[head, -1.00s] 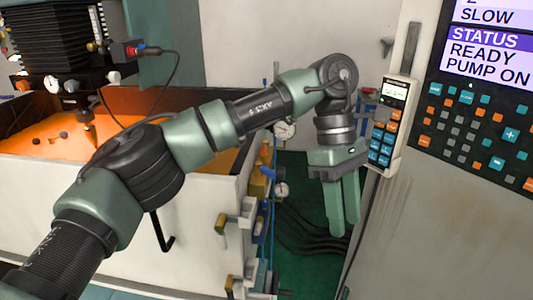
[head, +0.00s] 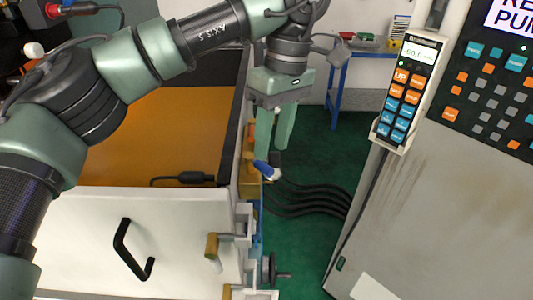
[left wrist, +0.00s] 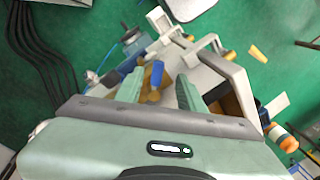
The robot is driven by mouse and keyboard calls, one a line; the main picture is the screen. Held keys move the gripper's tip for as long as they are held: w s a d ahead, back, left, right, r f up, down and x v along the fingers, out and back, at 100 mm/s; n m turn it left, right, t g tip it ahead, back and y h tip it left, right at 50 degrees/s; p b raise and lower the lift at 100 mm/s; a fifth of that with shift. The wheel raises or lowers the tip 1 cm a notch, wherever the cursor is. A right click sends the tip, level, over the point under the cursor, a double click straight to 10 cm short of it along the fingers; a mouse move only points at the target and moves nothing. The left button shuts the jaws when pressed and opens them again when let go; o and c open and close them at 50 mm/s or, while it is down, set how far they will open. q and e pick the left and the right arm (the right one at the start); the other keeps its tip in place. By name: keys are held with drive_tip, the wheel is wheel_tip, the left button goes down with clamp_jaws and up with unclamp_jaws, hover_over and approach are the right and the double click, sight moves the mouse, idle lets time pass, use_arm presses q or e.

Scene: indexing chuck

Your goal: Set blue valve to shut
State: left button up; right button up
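The blue valve (head: 263,168) shows as a short blue handle with a pale end, on the side of the white machine, just below my left gripper's fingertips in the head view. My left gripper (head: 273,150) points down at it with its two green fingers apart. In the left wrist view, a blue handle (left wrist: 156,75) appears between and slightly beyond the open fingertips (left wrist: 158,88). Contact cannot be told. The valve's body is partly hidden. My right gripper is not in view.
Yellow-handled valves (head: 212,246) line the machine's side below. A black handle (head: 130,250) is on its white front panel (head: 80,240). Dark hoses (head: 310,200) cross the green floor. A control pendant (head: 403,90) hangs on the grey cabinet (head: 430,200) at right.

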sight(266, 165)
use_arm(q)
drive_tip(key=f, duration=0.2)
drive_tip(key=a+f+p, duration=0.1)
drive_tip(key=f, duration=0.1)
drive_tip(key=shift+w+a+f, duration=0.1)
drive_tip(key=shift+w+f, duration=0.05)
drive_tip(key=shift+f, duration=0.2)
drive_tip(key=shift+s, duration=0.25)
drive_tip(key=shift+w, duration=0.1)
clamp_jaws()
